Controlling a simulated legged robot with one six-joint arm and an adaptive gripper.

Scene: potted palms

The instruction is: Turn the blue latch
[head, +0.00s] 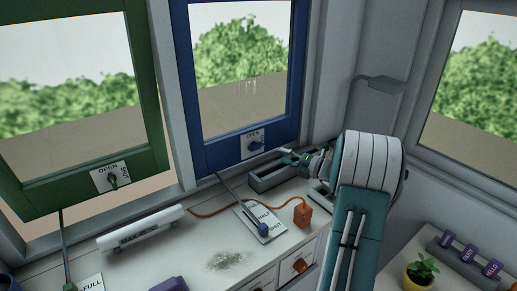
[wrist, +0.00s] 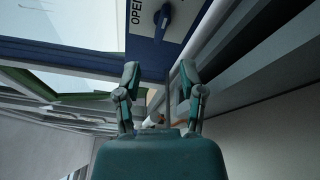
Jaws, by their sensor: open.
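The blue latch (head: 255,145) sits on a white plate marked OPEN, low on the blue window frame (head: 213,155). In the wrist view the blue latch (wrist: 162,20) is at the top centre, beyond my fingertips, with OPEN lettering beside it. My gripper (head: 290,157) is in front of the sill, to the right of and slightly below the latch in the head view. In the wrist view my gripper (wrist: 160,80) has its two fingers spread apart with nothing between them. The fingers are apart from the latch.
A green window with its own latch (head: 112,180) stands at left. On the counter are a grey trough (head: 270,178), a white roll (head: 140,229), a blue-knobbed slider (head: 263,229), an orange block (head: 302,212) with a cord, and a potted plant (head: 420,272) at right.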

